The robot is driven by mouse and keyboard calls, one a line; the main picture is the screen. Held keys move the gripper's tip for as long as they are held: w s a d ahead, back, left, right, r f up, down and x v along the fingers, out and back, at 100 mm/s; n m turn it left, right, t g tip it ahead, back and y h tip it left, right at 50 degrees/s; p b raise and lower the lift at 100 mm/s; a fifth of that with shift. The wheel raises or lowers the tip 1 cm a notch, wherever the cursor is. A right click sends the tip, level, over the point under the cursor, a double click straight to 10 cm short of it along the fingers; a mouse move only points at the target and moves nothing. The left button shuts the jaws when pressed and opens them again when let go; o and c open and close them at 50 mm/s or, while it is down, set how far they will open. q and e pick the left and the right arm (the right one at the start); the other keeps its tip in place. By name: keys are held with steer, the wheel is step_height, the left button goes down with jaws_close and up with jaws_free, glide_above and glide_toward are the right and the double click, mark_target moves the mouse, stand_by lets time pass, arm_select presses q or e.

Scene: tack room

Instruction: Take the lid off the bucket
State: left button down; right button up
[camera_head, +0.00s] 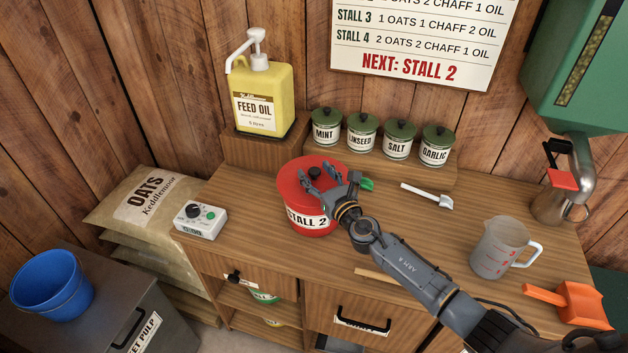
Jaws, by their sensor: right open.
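A red bucket (308,222) labelled "STALL 2" stands on the wooden counter. Its red lid (296,168) is on top and has a dark round knob (315,173) in the middle. My right gripper (322,182) is open over the lid, with its fingers close to the knob. I cannot tell whether the fingers touch the knob or the lid. The gripper and wrist hide the right part of the lid and some of the bucket. My left gripper is not in view.
Several green-lidded jars (397,140) and a yellow feed oil bottle (262,98) stand behind. A timer (200,220) is left of the bucket. A white scoop (428,195), clear jug (497,248) and orange scoop (572,304) lie right. A blue bucket (50,285) stands lower left.

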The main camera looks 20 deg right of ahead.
steer(key=shift+s, duration=0.1)
steer(key=shift+c, duration=1.3)
jaws_close()
